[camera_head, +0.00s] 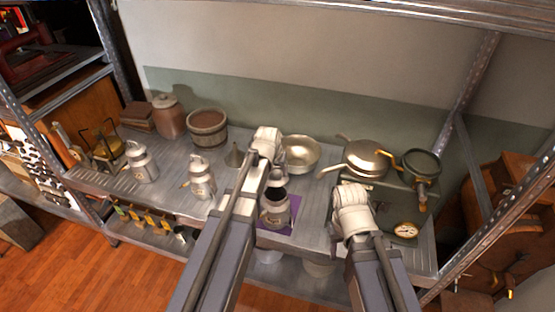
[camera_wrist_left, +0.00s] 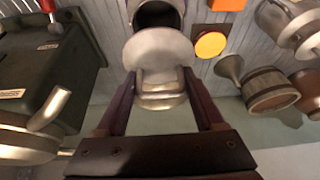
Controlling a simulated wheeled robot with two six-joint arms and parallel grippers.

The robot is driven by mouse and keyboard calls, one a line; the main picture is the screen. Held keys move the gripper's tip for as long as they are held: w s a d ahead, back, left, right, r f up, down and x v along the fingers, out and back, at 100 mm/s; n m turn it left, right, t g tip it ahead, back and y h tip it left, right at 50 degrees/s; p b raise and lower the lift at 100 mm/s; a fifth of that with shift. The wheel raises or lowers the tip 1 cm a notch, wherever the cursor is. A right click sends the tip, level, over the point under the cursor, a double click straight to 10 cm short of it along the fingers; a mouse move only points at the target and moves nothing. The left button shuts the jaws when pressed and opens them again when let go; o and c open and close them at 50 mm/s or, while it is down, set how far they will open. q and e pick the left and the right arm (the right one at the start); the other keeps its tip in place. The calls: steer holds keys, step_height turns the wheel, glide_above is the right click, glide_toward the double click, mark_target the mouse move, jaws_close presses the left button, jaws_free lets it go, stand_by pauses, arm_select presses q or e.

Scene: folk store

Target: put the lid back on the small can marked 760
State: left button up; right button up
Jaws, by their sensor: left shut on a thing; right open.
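The open can (camera_head: 274,212) is a small grey metal can standing upright on a purple mat (camera_head: 294,207), its dark mouth facing up. Its mouth (camera_wrist_left: 157,14) also shows at the top of the left wrist view. No 760 marking is legible. My left gripper (camera_wrist_left: 160,95) is shut on the grey metal lid (camera_wrist_left: 158,50), held between its two fingers. In the head view the lid (camera_head: 276,177) is just above the can's mouth, apparently apart from it. My right gripper (camera_head: 350,190) is open over the right part of the counter; its fingertips are mostly hidden by its wrist.
Two lidded cans (camera_head: 201,180) (camera_head: 141,163) stand to the left. A wooden bucket (camera_head: 207,128), a brown jar (camera_head: 168,118) and a metal bowl (camera_head: 300,152) stand behind. A covered pan (camera_head: 366,158), another pan (camera_head: 421,163) and a gauge (camera_head: 405,230) are at the right, near a shelf post (camera_head: 465,90).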

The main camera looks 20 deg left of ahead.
arm_select(q)
steer(key=shift+s+f, duration=0.1)
steer(key=shift+f, duration=0.1)
steer(key=shift+f+b, duration=0.5)
steer(key=shift+b, duration=0.15)
step_height(320, 180, down, 5)
steer(key=b, duration=0.5)
steer(key=shift+f, duration=0.1)
steer(key=shift+f, duration=0.1)
stand_by(1.3)
steer(key=o, duration=1.5)
steer(key=shift+r+p, duration=3.35)
steer(key=shift+r, duration=0.2)
